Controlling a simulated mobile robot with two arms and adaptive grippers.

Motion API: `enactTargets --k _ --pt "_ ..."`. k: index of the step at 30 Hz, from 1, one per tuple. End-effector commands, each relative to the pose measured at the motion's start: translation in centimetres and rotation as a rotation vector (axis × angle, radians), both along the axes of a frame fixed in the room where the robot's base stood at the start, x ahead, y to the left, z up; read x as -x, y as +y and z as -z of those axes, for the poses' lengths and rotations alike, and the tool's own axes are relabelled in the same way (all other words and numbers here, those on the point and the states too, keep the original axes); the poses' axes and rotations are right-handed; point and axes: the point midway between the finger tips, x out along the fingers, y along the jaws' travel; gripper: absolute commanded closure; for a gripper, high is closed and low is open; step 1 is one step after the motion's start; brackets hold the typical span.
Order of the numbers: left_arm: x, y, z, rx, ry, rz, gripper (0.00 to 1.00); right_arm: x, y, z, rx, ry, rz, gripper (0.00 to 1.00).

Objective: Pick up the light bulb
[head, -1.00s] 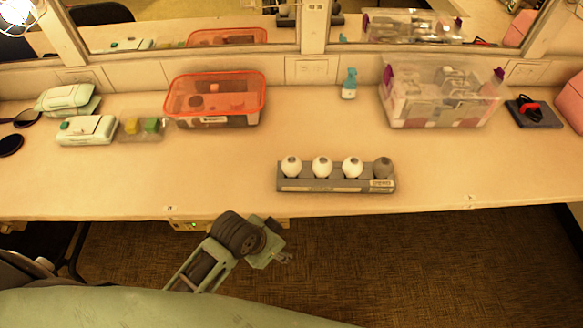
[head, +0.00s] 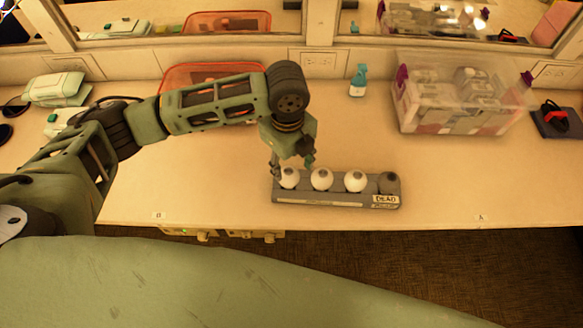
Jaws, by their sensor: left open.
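A grey rack (head: 300,199) near the table's front edge holds a row of bulbs, tops up. From the left stand a white bulb (head: 289,179), a second white bulb (head: 321,180), a third white bulb (head: 355,182) and a dark grey bulb (head: 389,183). A label reading "DEAD" is on the rack's front below the dark one. My left gripper (head: 291,168) is open, pointing down at the leftmost white bulb. Its fingers show on either side of that bulb's top; I cannot tell whether they touch it. My right gripper is not in view.
Behind my left arm stands an orange-rimmed bin (head: 172,78). A clear box (head: 450,115), a blue-capped bottle (head: 358,82) and a dark pad with a red item (head: 556,118) stand toward the back. Mirrors line the wall. The table right of the rack is clear.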

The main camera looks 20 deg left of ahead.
Motion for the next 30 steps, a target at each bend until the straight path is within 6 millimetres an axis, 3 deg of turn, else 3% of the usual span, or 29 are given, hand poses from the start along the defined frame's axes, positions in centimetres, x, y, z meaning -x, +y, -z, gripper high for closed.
enactTargets --k 5,21,28,30 --pt "0.0 0.5 0.8 -0.014 0.010 0.018 0.51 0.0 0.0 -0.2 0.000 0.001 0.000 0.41" --pt "-0.5 0.7 7.3 -0.013 0.005 0.015 0.51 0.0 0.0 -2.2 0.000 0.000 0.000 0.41" --pt "-0.5 0.7 7.6 -0.012 0.004 0.016 0.51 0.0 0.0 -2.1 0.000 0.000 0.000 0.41" --pt "-0.5 0.7 7.6 -0.012 0.004 0.016 0.56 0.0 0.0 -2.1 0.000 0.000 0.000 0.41"
